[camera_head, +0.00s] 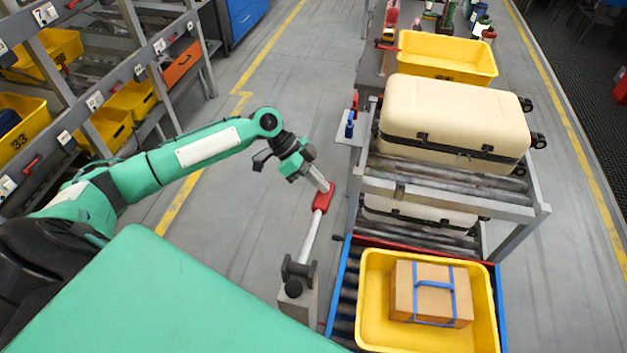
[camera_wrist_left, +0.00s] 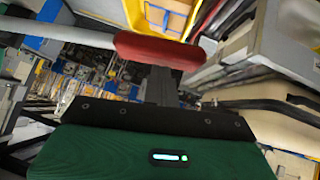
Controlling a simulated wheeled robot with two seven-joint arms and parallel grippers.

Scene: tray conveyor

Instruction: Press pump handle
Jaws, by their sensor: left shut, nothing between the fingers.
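The pump handle is a grey lever (camera_head: 311,238) rising from a grey pump base (camera_head: 298,299), with a red grip (camera_head: 323,196) at its top end. My left gripper (camera_head: 326,187) is shut and empty, its fingertips at the red grip in the head view. In the left wrist view the red grip (camera_wrist_left: 160,50) lies across the fingertips of my left gripper (camera_wrist_left: 160,80). I cannot tell whether they touch. The lever (camera_wrist_left: 60,31) runs off to the left there. My right gripper is not in view.
A yellow tray (camera_head: 372,300) with a strapped cardboard box (camera_head: 420,292) sits on the blue-framed conveyor right of the pump. Behind it a roller rack (camera_head: 450,202) carries a cream suitcase (camera_head: 455,110). Shelves with yellow bins (camera_head: 108,135) stand at left. The floor between is clear.

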